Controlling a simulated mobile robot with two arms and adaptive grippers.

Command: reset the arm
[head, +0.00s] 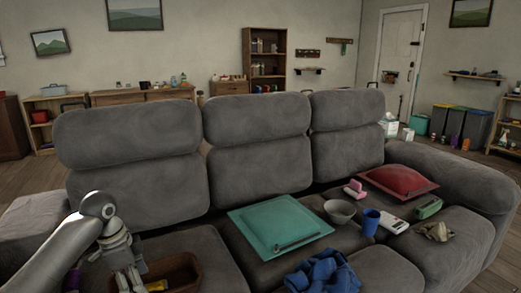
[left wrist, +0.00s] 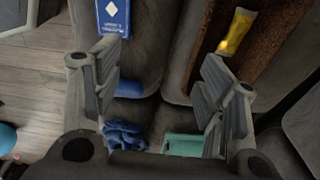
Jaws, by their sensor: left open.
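My left arm comes in from the left in the head view, with its gripper (head: 128,268) pointing down over the left part of the grey sofa (head: 128,180), beside a brown basket (head: 188,268). In the left wrist view the two fingers of the left gripper (left wrist: 160,98) stand wide apart with nothing between them. Below them lie a blue cloth (left wrist: 125,136) and a teal item (left wrist: 183,146). The brown basket, with a yellow packet (left wrist: 236,32) in it, shows at upper right, and a blue box (left wrist: 113,15) at the top. My right gripper is not in view.
On the sofa lie a teal tray (head: 262,241), blue cloth (head: 322,274), grey bowl (head: 340,211), blue cup (head: 371,221), red cushion (head: 398,181), pink item (head: 355,189), green item (head: 428,208) and beige cloth (head: 437,231). Shelves (head: 265,58) stand along the far wall.

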